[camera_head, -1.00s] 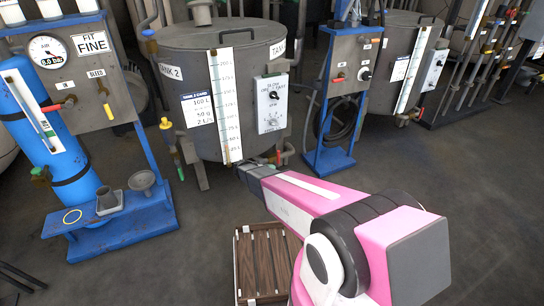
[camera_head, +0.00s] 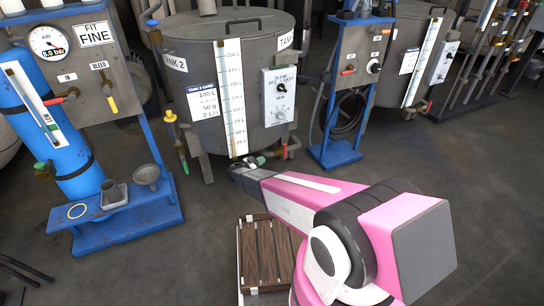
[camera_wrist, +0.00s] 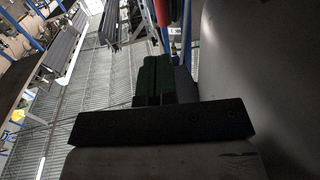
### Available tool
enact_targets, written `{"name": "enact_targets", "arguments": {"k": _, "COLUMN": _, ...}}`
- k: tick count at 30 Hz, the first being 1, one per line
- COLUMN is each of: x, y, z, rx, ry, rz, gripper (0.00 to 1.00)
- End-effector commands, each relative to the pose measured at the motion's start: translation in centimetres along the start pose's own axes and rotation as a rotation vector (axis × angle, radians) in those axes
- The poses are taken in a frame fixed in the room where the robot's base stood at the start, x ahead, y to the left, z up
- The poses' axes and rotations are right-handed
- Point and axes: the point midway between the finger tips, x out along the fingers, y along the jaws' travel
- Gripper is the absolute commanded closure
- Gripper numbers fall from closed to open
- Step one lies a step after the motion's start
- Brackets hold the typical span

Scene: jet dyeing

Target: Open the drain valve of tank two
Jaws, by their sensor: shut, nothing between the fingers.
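Tank two (camera_head: 194,105) is a grey drum labelled TANK 2, with a white level scale down its front. A red handle (camera_head: 291,146) shows on low pipework at the tank's lower right; I cannot be sure it is the drain valve. My gripper (camera_head: 251,162) is low in front of the tank's base, left of that red handle and apart from it. In the wrist view my gripper (camera_wrist: 155,68) has its dark green fingers together, with nothing held. A red part (camera_wrist: 162,12) shows beyond the fingertips; I cannot tell what it is.
A control box (camera_head: 278,97) with a knob is on the tank's front. A blue stand (camera_head: 338,153) is to the right, and a blue rack (camera_head: 125,222) with a cylinder to the left. A wooden slatted pallet (camera_head: 243,262) lies near my arm. Grey floor is open around it.

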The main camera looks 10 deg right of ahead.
Motion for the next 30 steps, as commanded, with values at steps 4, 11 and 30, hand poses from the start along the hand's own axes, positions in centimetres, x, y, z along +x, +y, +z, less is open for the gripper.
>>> {"name": "enact_targets", "arguments": {"k": 4, "x": 2.0, "y": 0.0, "z": 0.0, "rx": 0.0, "ry": 0.001, "rz": 0.002, "gripper": 1.0}}
{"name": "enact_targets", "arguments": {"k": 11, "x": 6.3, "y": 0.0, "z": 0.1, "rx": -0.001, "ry": 0.0, "rz": 0.003, "gripper": 1.0}}
{"name": "enact_targets", "arguments": {"k": 30, "x": 13.4, "y": 0.0, "z": 0.0, "rx": -0.001, "ry": -0.001, "rz": 0.0, "gripper": 1.0}}
